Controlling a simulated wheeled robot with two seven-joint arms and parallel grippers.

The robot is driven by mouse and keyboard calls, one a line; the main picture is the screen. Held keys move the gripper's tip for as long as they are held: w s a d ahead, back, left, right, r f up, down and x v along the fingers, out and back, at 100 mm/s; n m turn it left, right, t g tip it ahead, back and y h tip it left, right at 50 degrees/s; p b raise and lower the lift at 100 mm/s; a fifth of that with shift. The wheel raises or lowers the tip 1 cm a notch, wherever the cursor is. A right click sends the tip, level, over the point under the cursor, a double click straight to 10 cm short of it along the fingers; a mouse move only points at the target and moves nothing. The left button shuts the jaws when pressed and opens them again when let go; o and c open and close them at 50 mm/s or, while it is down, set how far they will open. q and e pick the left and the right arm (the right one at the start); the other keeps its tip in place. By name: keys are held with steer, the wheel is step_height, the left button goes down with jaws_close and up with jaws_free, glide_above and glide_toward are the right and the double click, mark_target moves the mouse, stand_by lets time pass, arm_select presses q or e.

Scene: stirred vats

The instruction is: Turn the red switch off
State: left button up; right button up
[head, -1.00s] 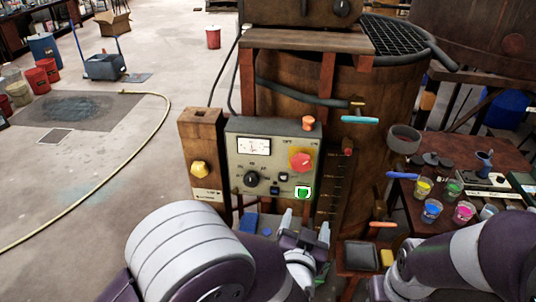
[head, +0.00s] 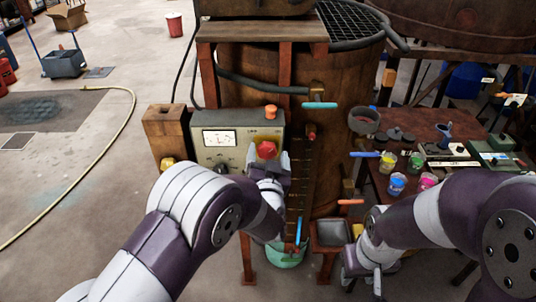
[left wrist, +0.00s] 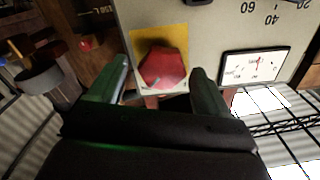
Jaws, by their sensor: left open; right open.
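The red switch (head: 265,150) is a faceted red knob on a yellow square plate, on the front of the grey control panel (head: 240,130). In the left wrist view the red switch (left wrist: 163,68) shows between the fingertips of my open left gripper (left wrist: 162,78), with a visible gap on each side. In the head view my left gripper (head: 269,160) is just in front of and below the switch and hides the panel's lower right part. My right gripper (head: 364,272) is open and empty at the lower right, away from the panel.
An orange knob (head: 271,112) sits on the panel's top, near the switch. A gauge (head: 219,139) is to its left, with a wooden post (head: 166,134) beside the panel. The rusty vat (head: 345,110) stands behind. A side table (head: 425,125) with paint cups is on the right.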

arm_select(q)
steer(key=shift+w+a, duration=0.15)
steer(key=shift+a, duration=0.1)
steer(key=shift+c, duration=0.5)
steer(key=shift+d, duration=0.1)
steer(key=c, duration=0.9)
steer(key=shift+c, duration=0.2)
steer(key=shift+f, duration=0.1)
steer(key=shift+f+n+b, duration=0.15)
steer(key=shift+n+b, duration=0.55)
steer(key=shift+b, duration=0.4)
steer(key=n+b, duration=1.3)
steer(key=b, duration=0.3)
steer(key=shift+b, duration=0.4)
steer(key=shift+n+b, duration=1.65)
steer(key=shift+n, duration=0.15)
